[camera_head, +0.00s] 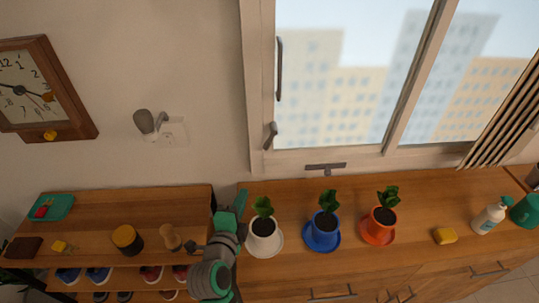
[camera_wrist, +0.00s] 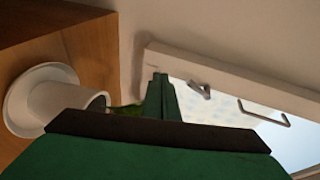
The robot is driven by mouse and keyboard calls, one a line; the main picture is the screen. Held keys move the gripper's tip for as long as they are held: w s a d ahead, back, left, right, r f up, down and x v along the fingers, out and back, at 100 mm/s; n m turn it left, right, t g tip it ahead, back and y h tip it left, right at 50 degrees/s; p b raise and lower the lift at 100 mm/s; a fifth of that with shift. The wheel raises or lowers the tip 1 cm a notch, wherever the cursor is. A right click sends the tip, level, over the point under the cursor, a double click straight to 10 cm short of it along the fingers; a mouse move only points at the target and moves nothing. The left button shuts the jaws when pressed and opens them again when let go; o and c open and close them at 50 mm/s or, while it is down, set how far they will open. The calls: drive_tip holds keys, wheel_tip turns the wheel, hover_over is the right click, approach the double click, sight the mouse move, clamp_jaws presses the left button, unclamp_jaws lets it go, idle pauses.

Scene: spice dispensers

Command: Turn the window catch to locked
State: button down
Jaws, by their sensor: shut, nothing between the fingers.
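The window catch (camera_head: 270,135) is a small grey lever low on the left side of the window frame. It tilts slightly from vertical in the head view. In the wrist view the catch (camera_wrist: 200,90) stands out from the pale frame, to the right of my fingertips. My gripper (camera_head: 242,194) is below the catch in the head view, near the wall and the white plant pot. In the wrist view my gripper (camera_wrist: 160,79) is shut and empty, its green fingers together and apart from the catch.
A long window handle (camera_head: 279,68) is above the catch. A white pot (camera_head: 263,227), blue pot (camera_head: 325,224) and orange pot (camera_head: 382,219) with plants stand on the cabinet. The wall left of the frame is mostly bare.

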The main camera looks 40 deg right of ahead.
sight(270, 136)
drive_tip(key=d+r+m+g+h, duration=0.25)
drive_tip(key=d+r+m, duration=0.25)
drive_tip(key=r+m, duration=0.25)
drive_tip(key=x, duration=1)
drive_tip(key=shift+w, duration=0.15)
drive_tip(key=shift+d, duration=0.1)
